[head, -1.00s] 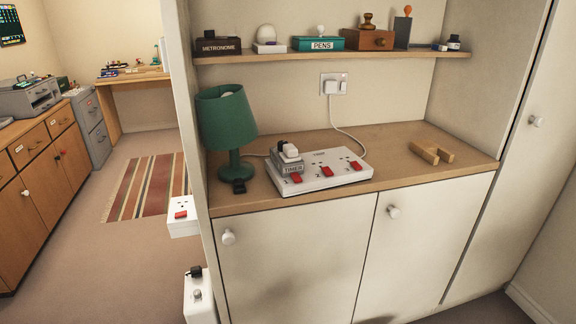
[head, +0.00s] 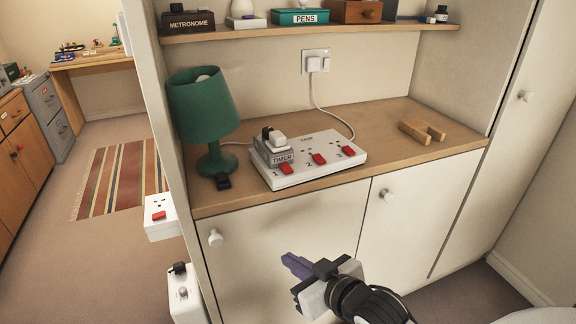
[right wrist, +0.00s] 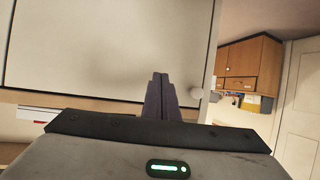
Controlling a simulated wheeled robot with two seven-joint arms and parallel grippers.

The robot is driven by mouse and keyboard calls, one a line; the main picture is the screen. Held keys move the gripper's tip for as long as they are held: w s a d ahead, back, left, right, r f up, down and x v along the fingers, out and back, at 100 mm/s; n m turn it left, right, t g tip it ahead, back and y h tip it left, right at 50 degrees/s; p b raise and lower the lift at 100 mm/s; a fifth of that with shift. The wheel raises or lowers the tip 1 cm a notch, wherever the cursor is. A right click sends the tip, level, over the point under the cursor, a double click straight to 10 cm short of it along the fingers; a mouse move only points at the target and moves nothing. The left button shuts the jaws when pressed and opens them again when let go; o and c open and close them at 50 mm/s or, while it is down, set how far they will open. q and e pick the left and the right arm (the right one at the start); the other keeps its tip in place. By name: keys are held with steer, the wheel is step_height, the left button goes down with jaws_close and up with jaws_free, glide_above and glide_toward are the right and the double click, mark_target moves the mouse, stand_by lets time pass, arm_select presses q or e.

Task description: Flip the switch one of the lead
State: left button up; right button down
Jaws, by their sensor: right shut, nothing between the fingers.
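The white extension lead (head: 315,163) lies on the wooden counter (head: 405,150). It has three red rocker switches in a row along its front edge; switch one (head: 286,169), above the number 1, is leftmost. A grey box marked TIMER (head: 276,151) sits on the lead's left end with plugs on top. I cannot tell which way the switches are tipped. My right gripper (head: 287,260) is shut and empty, below and in front of the counter, before the white cupboard doors. Its closed fingers also show in the right wrist view (right wrist: 161,98). My left gripper is not in view.
A green lamp (head: 203,105) stands left of the lead, with a small black object (head: 223,181) at its base. A wooden U-shaped piece (head: 422,131) lies at the right. A wall socket (head: 315,61) is above. A shelf (head: 290,32) overhangs the counter. Round knobs stick out from the doors.

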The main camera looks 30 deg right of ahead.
steer(key=w+d+r+m+t+h, duration=0.1)
steer(key=d+r+t, duration=0.15)
steer(key=r, duration=0.75)
steer(key=w+d+r+m+t+h, duration=0.15)
steer(key=d+r, duration=0.25)
steer(key=r, duration=0.6)
steer(key=b, duration=0.5)
glide_above(286, 168)
steer(key=s, duration=0.3)
steer(key=f, duration=0.3)
steer(key=w+f, duration=0.1)
steer(key=shift+w+a+f+n, duration=0.1)
steer(key=shift+a+f+n, duration=0.1)
steer(key=shift+a+n, duration=0.05)
steer(key=shift+f+b, duration=0.35)
steer(key=shift+f, duration=0.1)
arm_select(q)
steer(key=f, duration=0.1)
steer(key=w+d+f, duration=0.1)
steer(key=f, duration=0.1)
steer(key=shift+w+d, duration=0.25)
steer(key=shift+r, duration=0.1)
